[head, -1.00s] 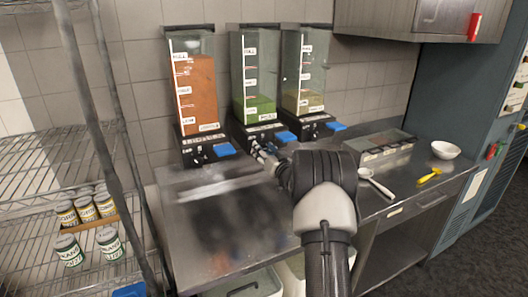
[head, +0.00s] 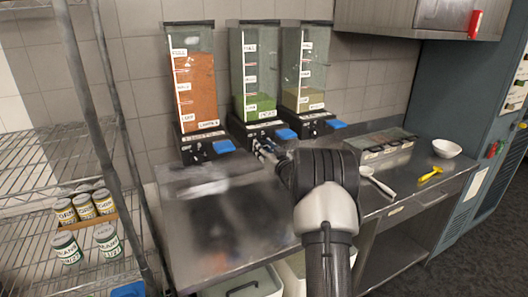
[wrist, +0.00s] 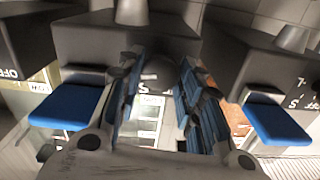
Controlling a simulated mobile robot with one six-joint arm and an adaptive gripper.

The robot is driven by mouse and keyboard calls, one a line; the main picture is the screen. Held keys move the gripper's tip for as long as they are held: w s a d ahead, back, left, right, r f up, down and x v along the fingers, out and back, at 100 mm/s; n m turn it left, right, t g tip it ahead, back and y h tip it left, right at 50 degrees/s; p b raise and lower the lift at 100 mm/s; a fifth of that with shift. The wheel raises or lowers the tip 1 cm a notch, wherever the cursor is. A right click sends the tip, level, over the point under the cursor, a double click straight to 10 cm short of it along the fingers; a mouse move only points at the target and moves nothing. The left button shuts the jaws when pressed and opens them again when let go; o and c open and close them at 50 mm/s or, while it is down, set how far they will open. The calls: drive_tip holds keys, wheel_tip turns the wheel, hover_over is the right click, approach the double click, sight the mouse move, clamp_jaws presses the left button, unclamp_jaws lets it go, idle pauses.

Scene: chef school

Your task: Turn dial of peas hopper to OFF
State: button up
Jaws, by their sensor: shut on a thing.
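The peas hopper (head: 259,75) is the middle of three clear dispensers, with a low layer of green in it and a black base with a blue part at its right. My gripper (head: 266,149) is at the front of that base, with my arm partly in front of it. In the wrist view, my gripper's two blue-padded fingers (wrist: 160,98) are shut on a dark rounded dial (wrist: 158,68) on a black base. The fingers hide most of the dial, so its pointer and setting cannot be read.
A hopper with orange contents (head: 196,85) stands to the left, and one with pale green contents (head: 303,70) close to the right. The steel counter (head: 200,225) is clear in front. A spoon (head: 377,184), yellow utensil (head: 430,174) and white bowl (head: 446,148) lie to the right.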

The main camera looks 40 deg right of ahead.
drive_tip(key=n+b, duration=0.4)
drive_tip(key=n, duration=1.7)
drive_tip(key=shift+a+f+n, duration=0.1)
drive_tip(key=shift+n, duration=0.3)
idle(0.3)
drive_tip(key=o, duration=1.1)
drive_tip(key=shift+c, duration=0.2)
drive_tip(key=v, duration=1.2)
